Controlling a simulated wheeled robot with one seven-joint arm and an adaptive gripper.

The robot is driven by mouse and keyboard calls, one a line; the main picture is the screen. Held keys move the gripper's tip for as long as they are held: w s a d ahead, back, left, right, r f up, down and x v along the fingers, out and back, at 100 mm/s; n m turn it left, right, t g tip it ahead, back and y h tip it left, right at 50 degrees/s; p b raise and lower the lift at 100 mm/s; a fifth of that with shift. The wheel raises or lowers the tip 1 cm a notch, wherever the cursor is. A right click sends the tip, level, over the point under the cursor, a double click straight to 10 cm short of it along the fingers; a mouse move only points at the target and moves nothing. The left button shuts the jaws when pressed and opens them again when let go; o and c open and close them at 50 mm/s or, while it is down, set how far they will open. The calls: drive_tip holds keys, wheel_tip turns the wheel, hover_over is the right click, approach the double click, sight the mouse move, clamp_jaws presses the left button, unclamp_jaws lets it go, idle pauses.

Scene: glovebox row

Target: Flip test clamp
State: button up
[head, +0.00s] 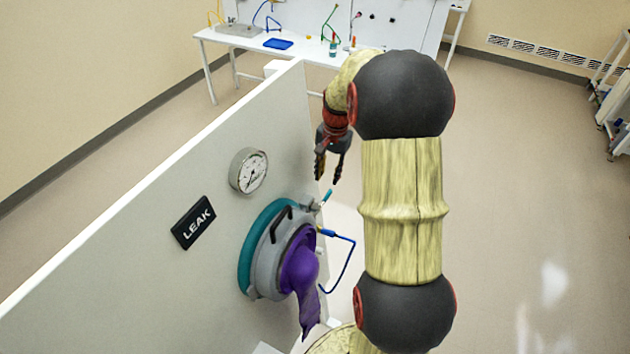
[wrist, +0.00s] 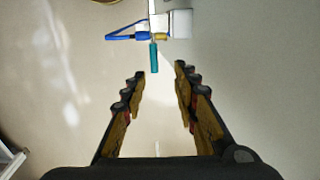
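The test clamp shows as a small teal lever (head: 327,196) at the upper right rim of the round port (head: 262,259) in the head view. In the wrist view the teal lever (wrist: 153,56) stands out from a small fitting, pointing toward my gripper. My gripper (head: 329,174) hangs just above the lever in the head view. In the wrist view my gripper (wrist: 160,75) has its fingers apart with nothing between them. The lever's end lies a little beyond the fingertips, in line with the gap, and I see no contact.
A purple glove (head: 300,268) hangs from the port, and a blue hose (head: 348,262) loops beside it. The panel carries a gauge (head: 249,170) and a LEAK sign (head: 193,222). A white table (head: 225,38) stands behind. The floor at right is open.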

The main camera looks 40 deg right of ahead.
sight(328, 194)
drive_tip(key=f, duration=0.2)
drive_tip(key=f+p, duration=0.1)
drive_tip(key=f, duration=0.3)
drive_tip(key=shift+s+a+f, duration=0.1)
drive_tip(key=shift+s+f, duration=0.05)
drive_tip(key=shift+s, duration=0.1)
drive_tip(key=shift+s+f, duration=0.15)
drive_tip(key=shift+s, duration=0.1)
drive_tip(key=shift+f, duration=0.2)
drive_tip(key=shift+w+f, duration=0.15)
drive_tip(key=shift+w, duration=0.15)
drive_tip(key=shift+s, duration=0.2)
drive_tip(key=shift+c, duration=0.5)
drive_tip(key=c, duration=0.6)
drive_tip(key=shift+w, duration=0.1)
clamp_jaws()
